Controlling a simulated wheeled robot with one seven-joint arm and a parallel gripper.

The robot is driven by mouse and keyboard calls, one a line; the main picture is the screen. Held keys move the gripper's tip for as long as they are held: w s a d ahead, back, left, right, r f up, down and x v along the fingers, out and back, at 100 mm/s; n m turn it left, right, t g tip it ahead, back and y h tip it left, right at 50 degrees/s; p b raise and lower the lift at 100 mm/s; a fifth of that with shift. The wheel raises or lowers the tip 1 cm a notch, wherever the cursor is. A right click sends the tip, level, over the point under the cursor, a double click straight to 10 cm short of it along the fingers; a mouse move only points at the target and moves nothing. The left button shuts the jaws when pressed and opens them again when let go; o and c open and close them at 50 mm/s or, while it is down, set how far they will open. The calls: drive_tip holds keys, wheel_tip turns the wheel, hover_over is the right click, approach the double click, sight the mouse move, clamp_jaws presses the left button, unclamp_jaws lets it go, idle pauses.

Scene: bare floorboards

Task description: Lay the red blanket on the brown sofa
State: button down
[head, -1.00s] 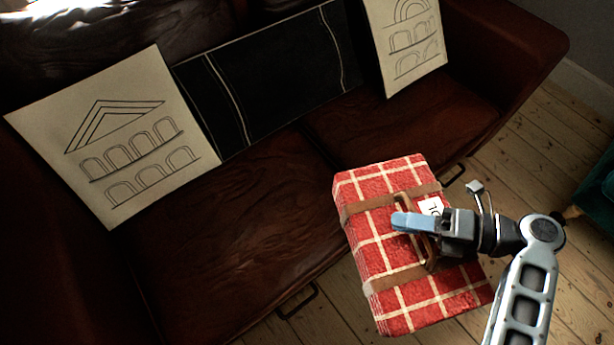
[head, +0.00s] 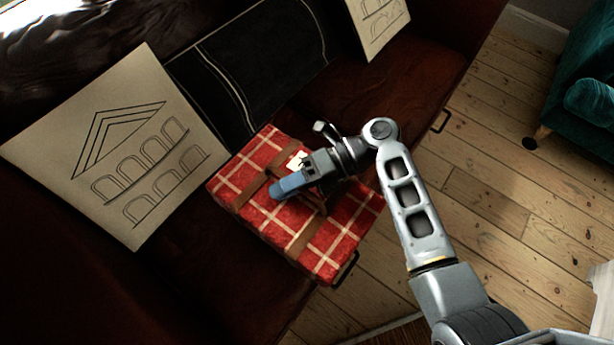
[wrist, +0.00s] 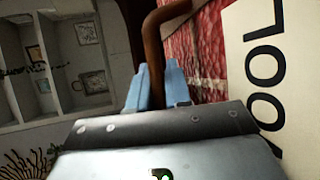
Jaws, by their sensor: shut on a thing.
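The red blanket (head: 340,235) is a folded red bundle with white check lines, brown straps, a brown handle and a white tag. In the head view it is over the front part of the brown sofa's seat (head: 400,85); I cannot tell whether it touches the seat. My gripper (head: 285,187) is shut on the blanket's handle from above. In the wrist view the blue fingertips (wrist: 158,88) are at the brown handle (wrist: 153,50), with the red cloth (wrist: 210,60) and the tag (wrist: 265,60) close on the right.
Two pale cushions with arch drawings, left (head: 135,150) and right (head: 378,22), and a dark cushion (head: 262,68) lean on the sofa back. A teal armchair (head: 590,70) stands at the right. Bare floorboards (head: 480,200) lie between. White shelves (wrist: 60,55) show in the wrist view.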

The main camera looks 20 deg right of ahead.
sight(260, 198)
drive_tip(key=a+f, duration=0.1)
drive_tip(key=a, duration=0.1)
drive_tip(key=w+a+f+b, duration=0.1)
drive_tip(key=a+f, duration=0.1)
drive_tip(key=a+f+b, duration=0.1)
drive_tip(key=a, duration=0.2)
drive_tip(key=shift+w+a+f, duration=0.1)
drive_tip(key=shift+w+f, duration=0.05)
drive_tip(key=shift+f+b, duration=0.95)
drive_tip(key=shift+f, duration=1.1)
drive_tip(key=c, duration=1.1)
unclamp_jaws()
drive_tip(key=shift+f, duration=0.15)
drive_tip(key=shift+o, duration=0.2)
drive_tip(key=shift+d+r, duration=0.25)
drive_tip(key=shift+d, duration=0.15)
drive_tip(key=p+v, duration=0.2)
drive_tip(key=v, duration=0.9)
drive_tip(key=shift+d, duration=0.15)
